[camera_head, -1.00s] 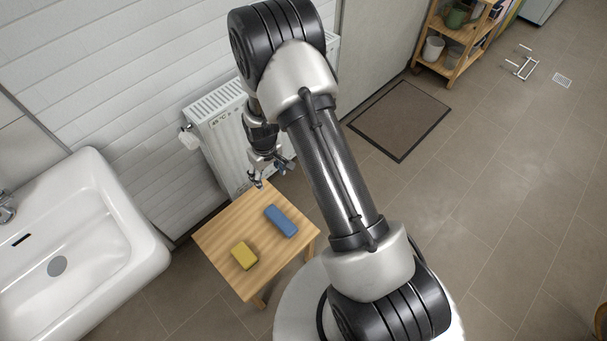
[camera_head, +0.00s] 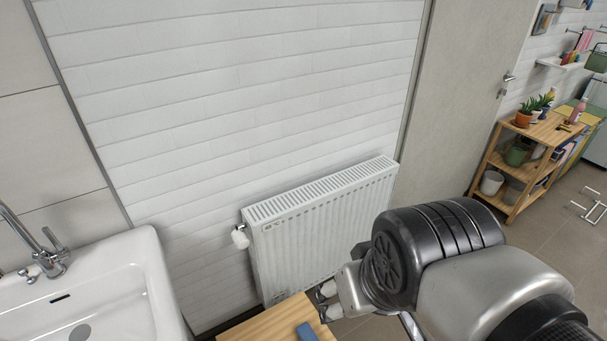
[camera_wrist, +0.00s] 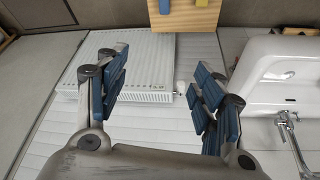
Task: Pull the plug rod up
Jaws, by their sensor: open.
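The white sink (camera_head: 110,275) is at the lower left in the head view, with a chrome faucet (camera_head: 45,262) on its back rim. I cannot pick out the plug rod for certain among the faucet's chrome parts. The dark drain plug (camera_head: 80,332) shows in the basin, cut by the bottom edge. In the wrist view the sink (camera_wrist: 262,68) and faucet (camera_wrist: 292,135) are at the right, apart from my gripper. My gripper (camera_wrist: 162,85) is open and empty, its blue-padded fingers spread wide in front of the radiator and wall.
A white radiator (camera_head: 325,220) with a valve knob (camera_head: 240,237) is on the wall right of the sink. A wooden stool (camera_head: 270,325) with a blue block (camera_head: 306,331) stands below it. A wooden shelf (camera_head: 510,170) stands at the far right.

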